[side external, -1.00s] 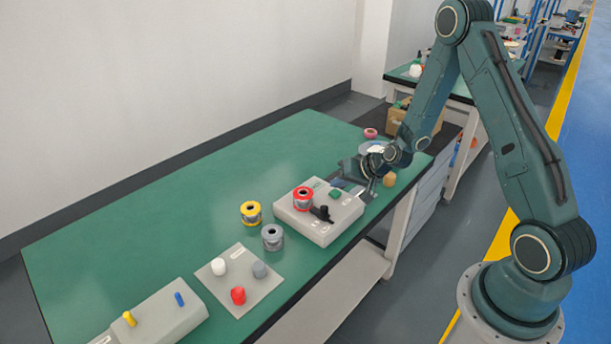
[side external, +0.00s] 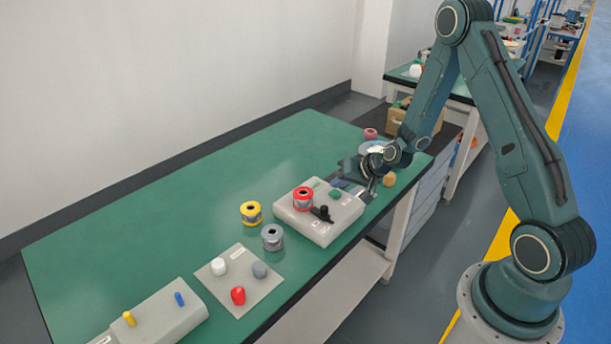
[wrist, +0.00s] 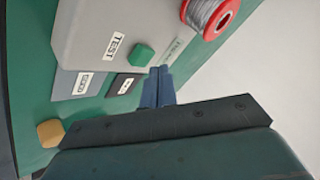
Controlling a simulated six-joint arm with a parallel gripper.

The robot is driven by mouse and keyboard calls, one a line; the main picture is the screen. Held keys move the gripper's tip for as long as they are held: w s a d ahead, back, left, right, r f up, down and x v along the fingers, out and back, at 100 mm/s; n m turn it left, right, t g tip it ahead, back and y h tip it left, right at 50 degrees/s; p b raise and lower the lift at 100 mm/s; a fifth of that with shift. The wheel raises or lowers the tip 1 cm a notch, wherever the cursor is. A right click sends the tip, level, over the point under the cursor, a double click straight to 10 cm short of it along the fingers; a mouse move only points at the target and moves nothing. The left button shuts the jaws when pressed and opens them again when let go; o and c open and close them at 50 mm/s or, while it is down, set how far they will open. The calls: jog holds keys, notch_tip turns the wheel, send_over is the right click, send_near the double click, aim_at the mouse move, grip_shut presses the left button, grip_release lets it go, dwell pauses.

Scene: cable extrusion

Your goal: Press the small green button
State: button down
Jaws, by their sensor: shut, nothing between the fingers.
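The small green button (side external: 335,194) sits on top of a light grey control box (side external: 318,226) near the table's right end. In the wrist view the green button (wrist: 144,54) is a faceted green knob beside a "TEST" label. My gripper (wrist: 160,72) is shut and empty, its dark blue fingertips just right of and below the button in that view, with a visible gap. In the side view my gripper (side external: 350,183) is at the box's far right side, close to the button. Its fingertips are hard to make out there.
An orange-tan knob (side external: 389,180) is near the table edge. The table's left middle is clear.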

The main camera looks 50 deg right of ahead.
aim_at(338, 194)
jog(key=shift+f, duration=0.95)
dwell(1.4)
jog(key=shift+r, duration=0.95)
jog(key=shift+r, duration=2.5)
jog(key=shift+r, duration=0.1)
